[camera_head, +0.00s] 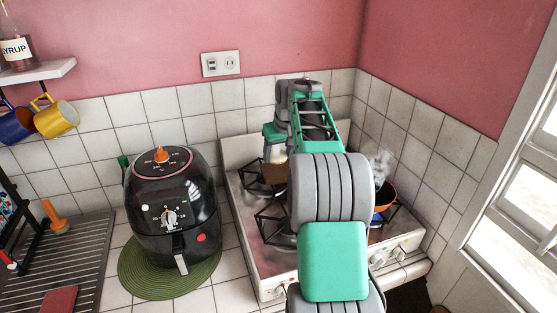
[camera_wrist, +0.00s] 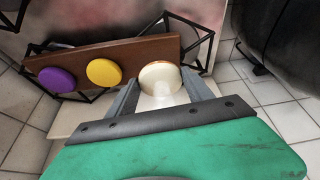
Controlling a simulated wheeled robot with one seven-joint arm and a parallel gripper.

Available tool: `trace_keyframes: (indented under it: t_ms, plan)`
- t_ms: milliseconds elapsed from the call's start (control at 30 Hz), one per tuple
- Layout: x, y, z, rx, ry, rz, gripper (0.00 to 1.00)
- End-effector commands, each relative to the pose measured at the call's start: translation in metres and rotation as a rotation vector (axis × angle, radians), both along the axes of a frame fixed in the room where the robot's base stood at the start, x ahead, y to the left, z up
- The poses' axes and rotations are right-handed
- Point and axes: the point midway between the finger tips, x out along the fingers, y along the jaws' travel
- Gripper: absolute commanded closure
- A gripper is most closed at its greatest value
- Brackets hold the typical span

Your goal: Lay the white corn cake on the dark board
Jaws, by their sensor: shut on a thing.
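My gripper (camera_wrist: 160,82) is shut on the white corn cake (camera_wrist: 160,76), a pale round piece with a tan edge, in the wrist view. The dark board (camera_wrist: 135,57) is a brown slab behind it, with a purple cake (camera_wrist: 57,80) and a yellow cake (camera_wrist: 104,72) on its left part. The white cake overlaps the board's right end in the picture; I cannot tell whether it touches. In the head view, my arm hides most of the gripper, and part of the brown board (camera_head: 273,173) shows over the stove.
The stove (camera_head: 255,240) has black grates. An orange pan (camera_head: 385,194) with steam above it stands at its right. A black air fryer (camera_head: 171,210) stands on a green mat (camera_head: 135,277) to the left. A pale flat surface (camera_wrist: 72,119) shows below the board.

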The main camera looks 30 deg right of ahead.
Motion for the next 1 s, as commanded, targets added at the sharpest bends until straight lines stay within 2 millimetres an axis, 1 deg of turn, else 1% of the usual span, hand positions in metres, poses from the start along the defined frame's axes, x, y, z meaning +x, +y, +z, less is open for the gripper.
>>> trace_keyframes:
  t_ms: [33,267,400,433,767,800,1000]
  plan:
    - [0.004,-0.002,-0.004,0.000,0.002,0.001,0.81]
    - [0.018,-0.009,-0.023,0.001,0.002,0.000,0.81]
    - [0.018,-0.009,-0.049,0.000,0.002,0.000,0.81]
    - [0.018,-0.009,-0.052,0.000,0.000,0.000,0.81]
    - [0.018,-0.010,-0.059,0.000,-0.001,0.000,0.81]
    - [0.018,-0.010,-0.058,-0.001,-0.001,0.000,0.39]
    - [0.018,-0.010,-0.057,0.000,0.000,0.000,0.23]
